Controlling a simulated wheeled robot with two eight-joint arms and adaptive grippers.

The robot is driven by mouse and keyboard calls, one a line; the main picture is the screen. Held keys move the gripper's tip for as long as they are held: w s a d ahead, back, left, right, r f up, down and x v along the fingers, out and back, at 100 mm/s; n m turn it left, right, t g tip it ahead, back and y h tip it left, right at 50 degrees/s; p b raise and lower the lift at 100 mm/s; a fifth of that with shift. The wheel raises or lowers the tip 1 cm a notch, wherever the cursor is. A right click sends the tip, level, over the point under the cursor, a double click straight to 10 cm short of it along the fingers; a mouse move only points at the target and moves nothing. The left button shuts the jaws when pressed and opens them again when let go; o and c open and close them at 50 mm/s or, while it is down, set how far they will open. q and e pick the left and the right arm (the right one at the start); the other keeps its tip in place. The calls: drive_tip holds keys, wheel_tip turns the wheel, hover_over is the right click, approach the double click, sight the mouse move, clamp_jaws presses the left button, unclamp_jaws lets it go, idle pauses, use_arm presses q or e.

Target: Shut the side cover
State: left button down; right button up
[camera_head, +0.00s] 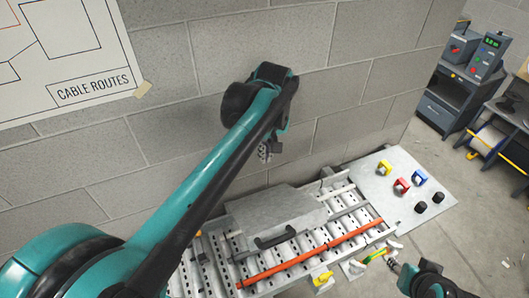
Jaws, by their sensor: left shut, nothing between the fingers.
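A flat grey cover panel (268,208) with a black bar handle (275,238) at its near edge is over the middle of the slotted metal bed. I cannot tell whether it rests fully down. My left gripper (264,153) is shut and empty, hanging beyond the panel near the block wall, apart from the panel. My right gripper (395,265) is at the lower right, beside the near right corner of the bed; its fingers are too small to read.
A grey plate (408,195) at right carries coloured handles and black knobs. The block wall (170,90) stands close behind.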

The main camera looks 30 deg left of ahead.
use_arm(q)
wheel_tip(320, 180, up, 8)
drive_tip(key=p, duration=0.5)
drive_tip(key=shift+f, duration=0.2)
idle(1.0)
